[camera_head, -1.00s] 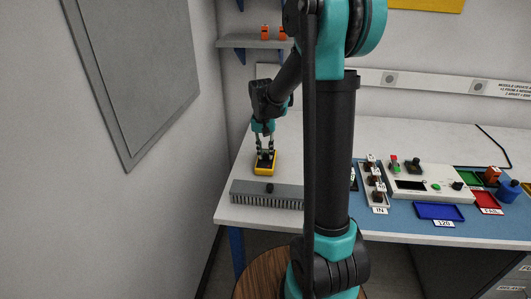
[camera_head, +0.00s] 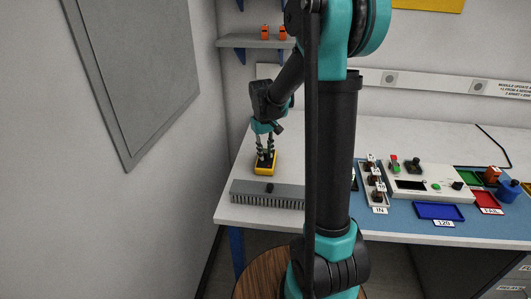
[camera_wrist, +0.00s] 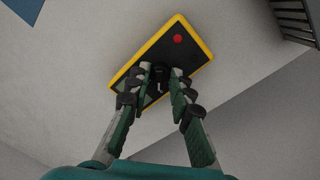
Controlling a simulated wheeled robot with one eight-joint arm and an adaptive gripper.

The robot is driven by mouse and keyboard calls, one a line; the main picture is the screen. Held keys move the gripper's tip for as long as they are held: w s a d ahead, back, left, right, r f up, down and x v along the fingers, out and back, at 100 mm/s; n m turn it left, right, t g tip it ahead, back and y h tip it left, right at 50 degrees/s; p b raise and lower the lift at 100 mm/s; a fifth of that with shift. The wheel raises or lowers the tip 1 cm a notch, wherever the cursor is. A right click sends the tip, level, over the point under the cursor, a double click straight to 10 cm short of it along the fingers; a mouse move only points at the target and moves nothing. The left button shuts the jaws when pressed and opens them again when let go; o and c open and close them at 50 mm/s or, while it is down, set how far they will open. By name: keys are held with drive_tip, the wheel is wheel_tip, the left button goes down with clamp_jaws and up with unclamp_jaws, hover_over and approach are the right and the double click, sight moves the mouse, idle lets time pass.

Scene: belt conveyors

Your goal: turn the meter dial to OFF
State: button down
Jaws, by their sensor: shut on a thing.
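The meter (camera_head: 268,167) is a yellow-edged, dark-faced block lying on the white bench at the left. In the wrist view the meter (camera_wrist: 187,48) shows a red dot on its face, and its dial (camera_wrist: 160,72) is a small dark knob. My gripper (camera_head: 265,153) reaches down onto the meter from above. In the wrist view my gripper (camera_wrist: 159,80) has a fingertip on each side of the dial and is shut on it. The fingers partly cover the dial, and I cannot read any dial markings.
A grey ribbed block (camera_head: 250,192) with a dark knob lies just in front of the meter. A wall stands close on the left. Dark knobbed parts, a control box (camera_head: 430,181) and coloured trays (camera_head: 440,211) are on the blue mat to the right.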

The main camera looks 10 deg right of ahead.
idle(0.3)
drive_tip(key=c, duration=1.3)
unclamp_jaws()
drive_tip(key=shift+c, duration=0.2)
wheel_tip(320, 180, up, 12)
drive_tip(key=shift+s+a, duration=0.15)
drive_tip(key=shift+a, duration=0.15)
drive_tip(key=shift+s, duration=0.1)
